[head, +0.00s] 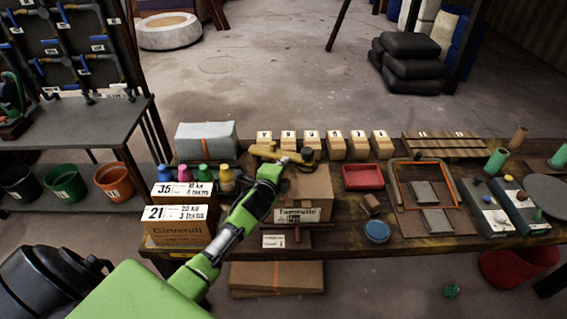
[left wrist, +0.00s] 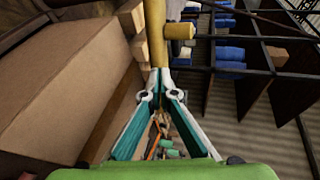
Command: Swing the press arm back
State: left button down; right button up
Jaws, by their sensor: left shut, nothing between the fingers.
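The press arm looks to be the yellow-brown bar (head: 268,152) lying crosswise above a brown block (head: 312,188) at the table's middle, with a dark round part (head: 308,155) near its right end. In the left wrist view a yellow bar (left wrist: 157,28) with a short side peg (left wrist: 180,31) runs straight up ahead of the fingertips. My left gripper (head: 286,162) is at the bar, its fingers shut and empty; its fingertips (left wrist: 160,82) show close to the bar's near end. I cannot tell whether they touch. My right gripper is not in view.
Numbered wooden blocks (head: 335,146) line the table's back. Coloured bottles (head: 185,173) and labelled boxes (head: 178,228) stand left of my arm. A red tray (head: 363,177) and a blue round tin (head: 377,231) are to the right. The floor behind the table is mostly clear.

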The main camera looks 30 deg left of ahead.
aim_at(292, 154)
pick_arm(q)
jog(key=w+b, duration=0.1)
jog(key=w, duration=0.3)
jog(key=shift+w, duration=0.25)
jog(key=shift+s, duration=0.1)
